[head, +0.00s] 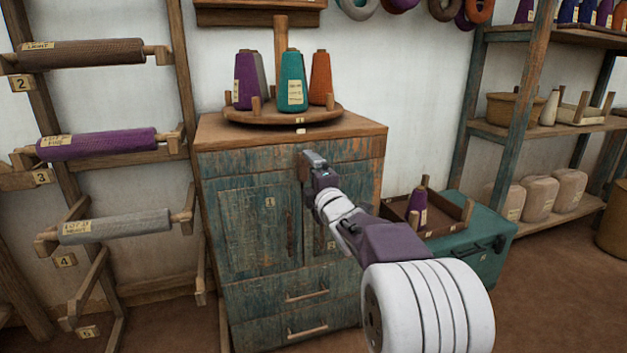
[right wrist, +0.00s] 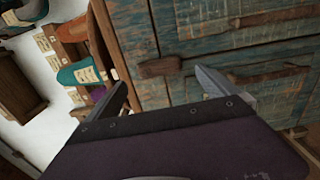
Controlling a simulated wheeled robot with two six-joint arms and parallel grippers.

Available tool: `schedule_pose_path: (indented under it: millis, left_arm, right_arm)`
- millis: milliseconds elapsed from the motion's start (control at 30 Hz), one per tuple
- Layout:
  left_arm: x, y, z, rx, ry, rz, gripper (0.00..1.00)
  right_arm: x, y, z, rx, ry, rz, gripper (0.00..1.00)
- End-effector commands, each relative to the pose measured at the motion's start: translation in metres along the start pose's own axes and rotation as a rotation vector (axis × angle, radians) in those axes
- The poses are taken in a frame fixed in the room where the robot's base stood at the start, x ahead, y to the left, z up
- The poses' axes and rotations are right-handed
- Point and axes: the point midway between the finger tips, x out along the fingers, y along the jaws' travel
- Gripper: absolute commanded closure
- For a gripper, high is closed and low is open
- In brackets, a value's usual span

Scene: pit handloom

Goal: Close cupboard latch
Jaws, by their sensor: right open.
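The cupboard (head: 220,165) is a weathered blue-green cabinet with a wooden top, two doors and drawers below. My right gripper (head: 310,163) is at the upper middle of its front, near the top of the doors. In the right wrist view, the fingers of my right gripper (right wrist: 160,92) are apart with nothing held between them. A short brown wooden piece, seemingly the latch (right wrist: 160,67), lies on the cupboard front just beyond the fingertips. In the head view the gripper covers most of that spot. I cannot tell whether the fingers touch it. My left gripper is not in view.
A round wooden stand (head: 270,116) with several yarn cones sits on the cupboard top. A teal chest (head: 487,240) with a wooden tray (head: 450,218) on it stands to the right. A rack of yarn rolls (head: 100,146) stands left and shelves (head: 500,130) stand right.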

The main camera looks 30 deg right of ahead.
Motion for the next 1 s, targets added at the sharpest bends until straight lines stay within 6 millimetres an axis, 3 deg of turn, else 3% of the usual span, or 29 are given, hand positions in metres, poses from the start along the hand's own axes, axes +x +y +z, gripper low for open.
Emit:
schedule_pose_path:
  millis: [100, 233, 800, 867, 933, 967, 1000]
  left_arm:
    - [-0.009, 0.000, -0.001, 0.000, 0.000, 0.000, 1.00]
    - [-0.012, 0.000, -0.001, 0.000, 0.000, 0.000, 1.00]
    - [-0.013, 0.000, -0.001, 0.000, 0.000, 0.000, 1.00]
    - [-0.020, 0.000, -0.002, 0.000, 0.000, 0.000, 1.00]
    - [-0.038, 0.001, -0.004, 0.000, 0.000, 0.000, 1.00]
    - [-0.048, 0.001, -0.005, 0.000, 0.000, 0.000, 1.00]
    - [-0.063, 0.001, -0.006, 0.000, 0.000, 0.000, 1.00]
  right_arm:
    - [-0.024, 0.003, 0.001, -0.001, -0.001, 0.001, 0.02]
    - [-0.039, 0.001, 0.000, -0.001, 0.000, -0.001, 0.02]
    - [-0.042, 0.001, -0.002, -0.001, 0.005, 0.000, 0.02]
    - [-0.040, 0.009, -0.016, -0.001, 0.034, -0.001, 0.02]
    - [-0.037, 0.020, -0.053, 0.002, 0.111, -0.013, 0.02]
    - [-0.038, 0.019, -0.076, 0.012, 0.156, -0.036, 0.02]
    - [-0.043, 0.006, -0.108, 0.049, 0.204, -0.111, 0.02]
